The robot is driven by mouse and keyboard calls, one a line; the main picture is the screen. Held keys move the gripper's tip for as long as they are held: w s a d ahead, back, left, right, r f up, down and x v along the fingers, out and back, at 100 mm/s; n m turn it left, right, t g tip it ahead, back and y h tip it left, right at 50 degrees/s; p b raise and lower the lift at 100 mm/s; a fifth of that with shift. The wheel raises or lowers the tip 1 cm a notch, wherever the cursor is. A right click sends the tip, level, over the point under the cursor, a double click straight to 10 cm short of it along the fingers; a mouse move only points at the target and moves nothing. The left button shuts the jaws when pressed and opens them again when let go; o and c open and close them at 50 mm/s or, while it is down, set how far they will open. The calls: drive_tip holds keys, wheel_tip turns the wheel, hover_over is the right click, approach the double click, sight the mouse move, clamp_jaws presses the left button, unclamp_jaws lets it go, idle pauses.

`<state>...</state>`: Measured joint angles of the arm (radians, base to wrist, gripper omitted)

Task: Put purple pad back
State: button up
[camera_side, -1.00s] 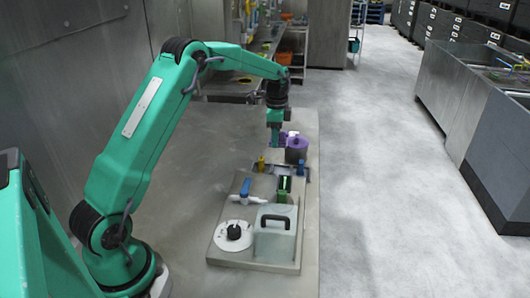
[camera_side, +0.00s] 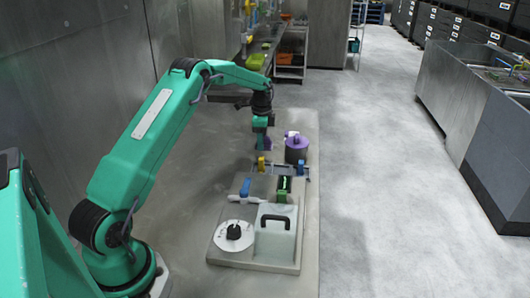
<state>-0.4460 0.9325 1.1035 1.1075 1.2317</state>
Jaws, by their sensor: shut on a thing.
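My gripper (camera_side: 262,146) points down over the far part of the work table, left of a purple round pot (camera_side: 297,151). It is shut on a small purple piece, the purple pad (camera_side: 267,143), which shows at the right side of the fingers. The fingers hide part of the pad. Whether the pad touches the table cannot be told from this side.
Nearer stands a grey board (camera_side: 222,259) with a white dial (camera_side: 233,236), a blue-handled valve (camera_side: 245,188), a green-framed part (camera_side: 283,188) and a pale box with a black handle (camera_side: 275,234). A yellow part (camera_side: 261,164) stands just in front of my gripper. The table left of it is clear.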

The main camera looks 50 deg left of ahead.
drive_tip(key=shift+f, duration=1.65)
drive_tip(key=shift+f, duration=0.15)
drive_tip(key=o, duration=0.9)
drive_tip(key=shift+o, duration=0.2)
wheel_tip(320, 180, up, 12)
drive_tip(key=shift+r, duration=0.2)
